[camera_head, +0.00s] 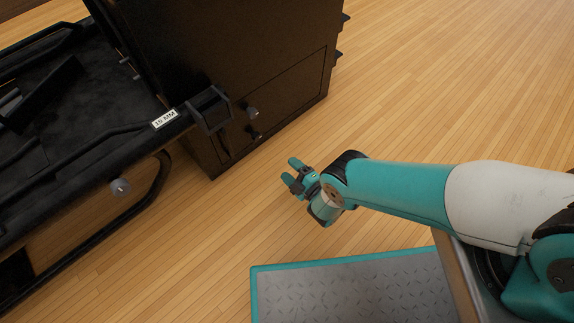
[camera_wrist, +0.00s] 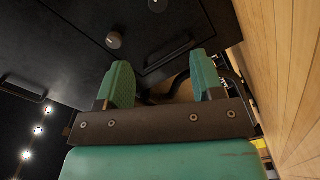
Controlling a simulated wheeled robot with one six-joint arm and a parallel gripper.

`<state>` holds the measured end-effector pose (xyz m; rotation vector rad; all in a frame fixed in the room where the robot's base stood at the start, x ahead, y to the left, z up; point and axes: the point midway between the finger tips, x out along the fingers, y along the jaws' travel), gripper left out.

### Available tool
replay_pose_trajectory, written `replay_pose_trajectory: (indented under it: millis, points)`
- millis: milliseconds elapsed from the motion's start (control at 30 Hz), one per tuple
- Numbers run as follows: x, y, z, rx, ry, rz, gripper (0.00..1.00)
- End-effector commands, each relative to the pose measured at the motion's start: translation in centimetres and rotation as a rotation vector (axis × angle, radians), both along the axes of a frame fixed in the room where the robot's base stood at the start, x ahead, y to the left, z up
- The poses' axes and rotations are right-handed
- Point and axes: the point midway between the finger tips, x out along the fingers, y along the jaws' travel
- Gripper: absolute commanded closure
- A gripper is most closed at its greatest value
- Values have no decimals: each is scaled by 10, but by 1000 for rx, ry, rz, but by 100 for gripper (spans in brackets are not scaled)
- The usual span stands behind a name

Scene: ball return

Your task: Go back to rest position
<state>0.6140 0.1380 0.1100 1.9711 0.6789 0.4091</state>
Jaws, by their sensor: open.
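My gripper (camera_head: 289,172) is at the end of my teal and white arm, above the wooden floor in the middle of the head view. It points left toward the black cabinet (camera_head: 290,92) and is apart from it. In the wrist view, the two green fingers (camera_wrist: 164,84) stand apart with nothing between them. No ball shows in either view.
A black ball-return frame (camera_head: 80,160) with a "15 MM" label (camera_head: 164,119) stands at the left, joined to the cabinet. Dark knobs (camera_head: 252,112) stick out from the cabinet. The wooden floor (camera_head: 450,90) at the upper right is clear.

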Motion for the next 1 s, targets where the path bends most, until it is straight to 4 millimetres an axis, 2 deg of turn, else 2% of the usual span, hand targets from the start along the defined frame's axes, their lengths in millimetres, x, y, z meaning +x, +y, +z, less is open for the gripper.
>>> replay_pose_trajectory:
  millis: [267, 567, 633, 767, 900, 1000]
  points:
    - [1, -7, 0, -1, 1, -11, 39]
    - [2, -6, 0, 0, 1, -10, 39]
    - [8, -3, 5, 6, 9, -20, 39]
    - [47, 9, 31, 35, 74, -86, 39]
    - [111, 22, 85, 94, 226, -210, 39]
    - [149, 27, 131, 144, 356, -296, 39]
